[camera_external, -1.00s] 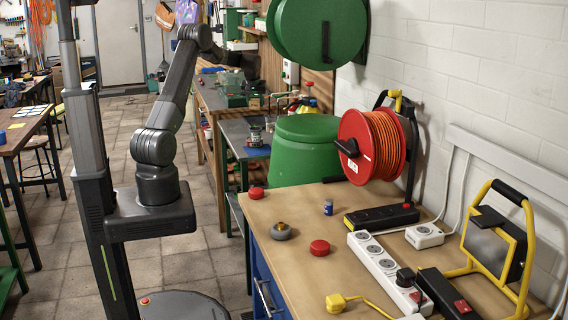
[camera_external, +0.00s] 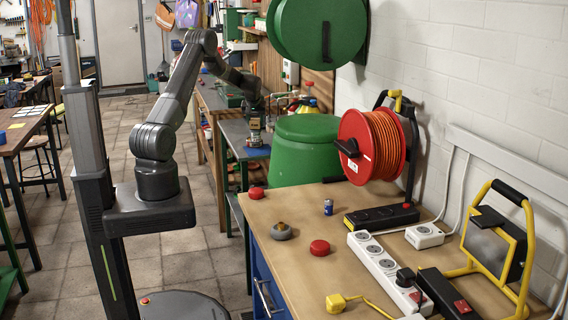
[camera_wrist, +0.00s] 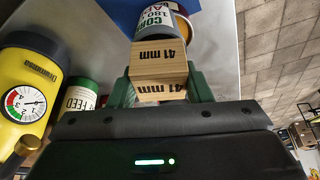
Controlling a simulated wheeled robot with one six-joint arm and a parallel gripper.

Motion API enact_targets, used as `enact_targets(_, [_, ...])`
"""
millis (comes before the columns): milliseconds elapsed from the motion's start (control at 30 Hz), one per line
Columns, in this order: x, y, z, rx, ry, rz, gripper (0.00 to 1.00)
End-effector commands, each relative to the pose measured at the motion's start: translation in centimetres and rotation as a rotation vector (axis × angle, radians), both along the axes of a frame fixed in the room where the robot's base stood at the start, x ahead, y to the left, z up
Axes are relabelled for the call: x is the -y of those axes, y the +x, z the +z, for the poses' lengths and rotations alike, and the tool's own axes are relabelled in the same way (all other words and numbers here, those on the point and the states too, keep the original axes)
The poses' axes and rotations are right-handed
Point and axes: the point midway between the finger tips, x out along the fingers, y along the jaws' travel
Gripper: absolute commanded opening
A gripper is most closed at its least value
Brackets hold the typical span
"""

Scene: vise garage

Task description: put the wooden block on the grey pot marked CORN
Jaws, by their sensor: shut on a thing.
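The wooden block (camera_wrist: 158,60), printed "41 mm" on its faces, is between the green fingers of my gripper (camera_wrist: 161,88), which is shut on it. The grey pot marked CORN (camera_wrist: 151,22) shows just beyond the block in the wrist view, partly hidden by it. In the external view my gripper (camera_external: 255,108) is above the low grey bench, with the pot (camera_external: 254,139) small beneath it. I cannot tell whether the block touches the pot.
A yellow device with a pressure gauge (camera_wrist: 25,104) and a green-and-white tin marked FEED (camera_wrist: 81,95) stand left of the block in the wrist view. A blue item (camera_wrist: 112,12) lies by the pot. The large green bin (camera_external: 303,155) stands right of the bench.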

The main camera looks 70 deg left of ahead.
Motion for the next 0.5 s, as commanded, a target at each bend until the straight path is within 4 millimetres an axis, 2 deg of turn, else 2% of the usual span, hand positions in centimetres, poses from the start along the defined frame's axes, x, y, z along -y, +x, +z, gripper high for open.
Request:
enact_targets(133, [0.00,0.00,-0.44,0.000,0.000,0.000,0.22])
enact_targets(167, [0.01,0.00,-0.43,0.000,0.000,0.000,0.47])
enact_targets(267, [0.00,-0.01,-0.30,0.000,0.000,0.000,0.67])
enact_targets(500, [0.01,-0.01,-0.28,0.000,0.000,0.000,0.67])
